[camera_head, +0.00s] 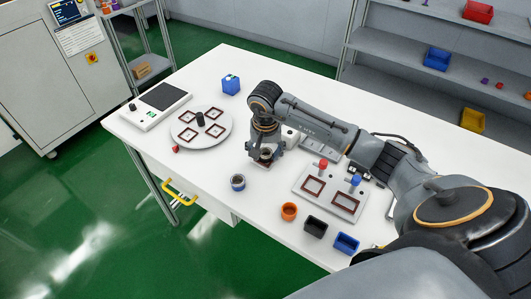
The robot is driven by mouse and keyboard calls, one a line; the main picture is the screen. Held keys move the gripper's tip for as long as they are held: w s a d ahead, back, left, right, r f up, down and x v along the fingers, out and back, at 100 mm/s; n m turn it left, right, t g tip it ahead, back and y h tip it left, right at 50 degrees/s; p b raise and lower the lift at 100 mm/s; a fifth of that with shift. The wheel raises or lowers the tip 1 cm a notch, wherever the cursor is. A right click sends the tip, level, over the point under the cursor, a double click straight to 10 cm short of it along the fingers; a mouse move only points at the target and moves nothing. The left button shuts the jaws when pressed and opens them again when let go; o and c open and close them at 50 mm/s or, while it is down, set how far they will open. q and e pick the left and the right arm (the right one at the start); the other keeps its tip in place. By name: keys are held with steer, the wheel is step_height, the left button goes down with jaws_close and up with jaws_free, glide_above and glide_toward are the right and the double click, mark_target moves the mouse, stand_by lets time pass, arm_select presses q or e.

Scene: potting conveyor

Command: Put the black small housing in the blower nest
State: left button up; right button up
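A small black open-topped housing (315,227) stands on the white table near its front edge, between an orange round cup (289,211) and a blue open box (346,243). My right gripper (265,160) points down low over the middle of the table, well apart from that black housing. Dark shapes show at its fingertips, too small to tell whether they are fingers or a held part. A light plate (327,206) with two dark-red square frames and red and blue knobs lies right of the gripper; I cannot tell which spot is the blower nest. My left gripper is out of view.
A round disc (183,136) with several red square frames and a black knob lies at left, beside a flat device (156,105). A blue block (231,84) and a grey cup (238,182) stand on the table (225,230). My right arm covers the table's right side.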

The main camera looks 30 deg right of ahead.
steer(key=shift+r, duration=0.3)
step_height(320, 180, up, 11)
steer(key=s, duration=0.1)
steer(key=shift+a+r, duration=0.15)
steer(key=shift+a, duration=0.25)
steer(key=shift+s, duration=0.1)
